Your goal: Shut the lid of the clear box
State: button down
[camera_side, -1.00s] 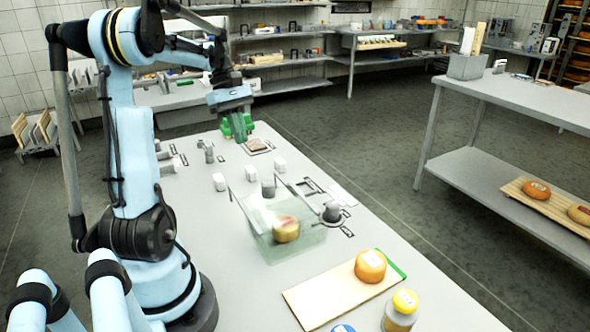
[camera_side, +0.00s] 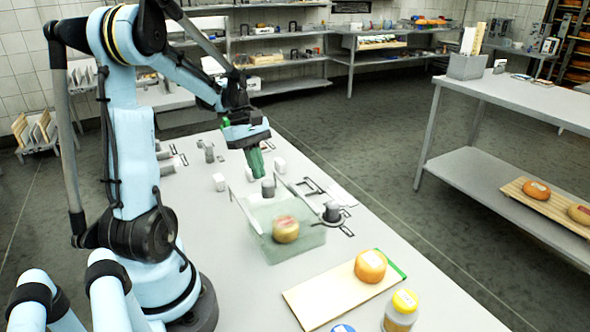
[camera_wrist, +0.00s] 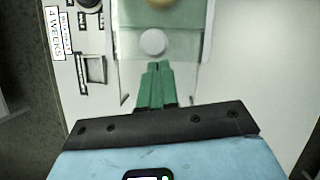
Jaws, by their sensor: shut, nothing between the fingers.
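The clear box (camera_side: 312,238) stands on the table with a pale greenish tint, and a cheese wheel (camera_side: 285,229) is inside it. Two thin slanted bars rise from its far side, seemingly the edges of a raised clear lid; the lid's panel is hard to make out. My gripper (camera_side: 256,174) has green fingers, shut and empty, pointing down just beyond the far side of the box near a grey cylinder (camera_side: 268,189). In the wrist view the shut fingers (camera_wrist: 158,66) lie between the bars, just short of a pale round top (camera_wrist: 153,42); the box is at the top edge.
A board (camera_side: 330,295) with an orange cheese wheel (camera_side: 370,266) lies nearer the camera, with a yellow-capped jar (camera_side: 400,311) beside it. The table's right side is mostly clear.

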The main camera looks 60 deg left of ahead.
jog(key=shift+d, duration=2.45)
jog(key=a, duration=0.5)
notch_tip(320, 180, up, 8)
jog(key=f+m+t+y, duration=0.1)
jog(key=m+y, duration=0.3)
jog(key=m, duration=0.5)
send_over(266, 185)
jog(key=w+d, duration=0.3)
jog(key=d, duration=0.1)
jog(key=d+f+m+t, duration=0.2)
jog(key=d+m+t, duration=0.3)
jog(key=d+m, duration=0.6)
jog(key=shift+d+f, duration=0.25)
jog(key=shift+d, duration=0.5)
